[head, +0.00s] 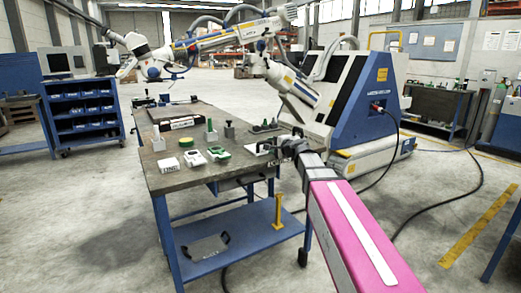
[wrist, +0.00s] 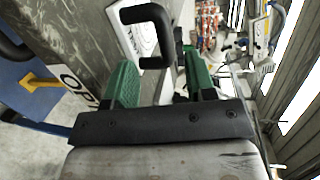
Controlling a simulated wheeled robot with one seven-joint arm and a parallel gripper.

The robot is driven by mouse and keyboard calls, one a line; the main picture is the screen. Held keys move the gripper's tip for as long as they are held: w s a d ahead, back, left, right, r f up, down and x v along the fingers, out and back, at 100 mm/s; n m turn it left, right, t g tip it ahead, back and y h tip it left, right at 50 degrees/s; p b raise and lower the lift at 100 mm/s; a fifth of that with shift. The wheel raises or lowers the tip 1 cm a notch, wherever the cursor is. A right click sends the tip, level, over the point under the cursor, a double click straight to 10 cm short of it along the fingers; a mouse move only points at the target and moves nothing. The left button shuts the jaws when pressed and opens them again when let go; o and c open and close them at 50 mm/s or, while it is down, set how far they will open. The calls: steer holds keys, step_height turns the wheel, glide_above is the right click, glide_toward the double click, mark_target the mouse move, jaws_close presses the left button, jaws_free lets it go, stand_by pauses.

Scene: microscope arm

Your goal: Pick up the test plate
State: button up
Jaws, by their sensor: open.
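A white plate (head: 256,148) with a black handle lies near the right edge of the workbench top, and I take it to be the test plate. In the wrist view the white plate (wrist: 137,44) shows behind the left finger, with its black loop handle (wrist: 146,12) ahead of the fingers. My gripper (head: 287,145) is at the bench's right edge, close beside the plate. In the wrist view my gripper (wrist: 160,68) has its two green fingers apart with nothing clearly held. The handle's near end reaches toward the gap between them. I cannot tell whether they touch.
The workbench (head: 205,178) also holds a green-and-white device (head: 219,154), a white device (head: 194,159), a white block (head: 168,164) and green-topped bottles. Another handled plate (head: 208,245) lies on the lower shelf. A large robot arm machine (head: 355,95) stands behind.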

mark_target(263, 142)
steer(key=x, duration=0.7)
steer(key=shift+w+r, duration=0.2)
steer(key=shift+w, duration=0.05)
jaws_close()
